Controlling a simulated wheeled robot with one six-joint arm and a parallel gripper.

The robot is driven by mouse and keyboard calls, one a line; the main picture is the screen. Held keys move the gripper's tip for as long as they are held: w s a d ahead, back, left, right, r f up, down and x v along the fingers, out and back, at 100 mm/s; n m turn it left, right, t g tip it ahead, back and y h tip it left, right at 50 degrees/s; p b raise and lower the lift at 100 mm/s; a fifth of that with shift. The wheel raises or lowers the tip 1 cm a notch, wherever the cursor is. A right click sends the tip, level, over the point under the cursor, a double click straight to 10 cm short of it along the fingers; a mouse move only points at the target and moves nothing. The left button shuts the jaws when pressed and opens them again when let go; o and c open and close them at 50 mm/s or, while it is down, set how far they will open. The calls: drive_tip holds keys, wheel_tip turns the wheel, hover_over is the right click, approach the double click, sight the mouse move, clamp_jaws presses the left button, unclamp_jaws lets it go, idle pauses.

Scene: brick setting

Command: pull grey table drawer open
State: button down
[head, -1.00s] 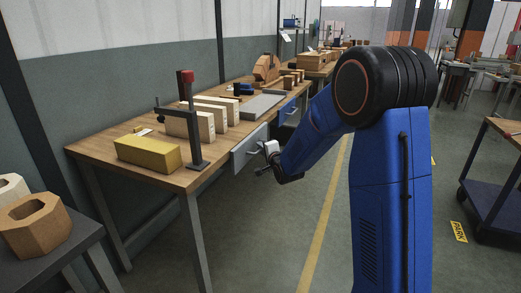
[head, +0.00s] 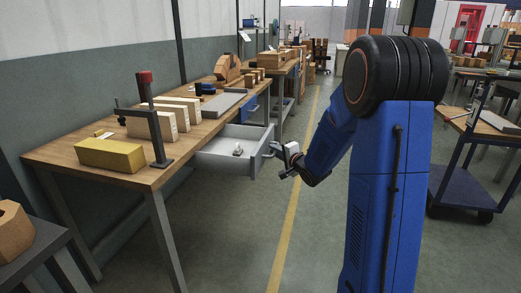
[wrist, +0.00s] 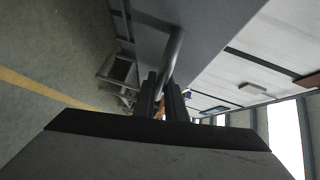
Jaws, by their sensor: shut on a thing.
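The grey table drawer (head: 232,151) stands pulled out from under the long wooden workbench (head: 120,181) in the head view. A small light object (head: 238,150) lies inside it. My gripper (head: 276,149) is at the drawer's front, shut on its bar handle. In the wrist view the handle (wrist: 175,55) runs between the two dark fingers of my gripper (wrist: 164,92), and the grey drawer front (wrist: 205,30) shows beyond it. The exact contact of the fingertips is small in the head view.
On the bench are a yellow block (head: 110,155), a dark clamp stand (head: 154,120), pale blocks and a grey tray (head: 225,103). A blue drawer (head: 250,106) sits farther along. A dark cart (head: 470,180) stands right. The aisle floor with its yellow line is clear.

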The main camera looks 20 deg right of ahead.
drive_tip(key=shift+s+d, duration=0.55)
drive_tip(key=shift+d, duration=0.2)
drive_tip(key=shift+s+d, duration=0.55)
drive_tip(key=shift+d, duration=0.2)
drive_tip(key=c, duration=1.8)
unclamp_jaws()
drive_tip(key=s+d, duration=0.1)
drive_tip(key=s, duration=0.4)
drive_tip(key=s+r, duration=0.1)
drive_tip(key=s, duration=0.5)
drive_tip(key=s+d+r, duration=0.1)
drive_tip(key=s, duration=0.5)
drive_tip(key=shift+d+r, duration=0.15)
drive_tip(key=shift+d, duration=0.15)
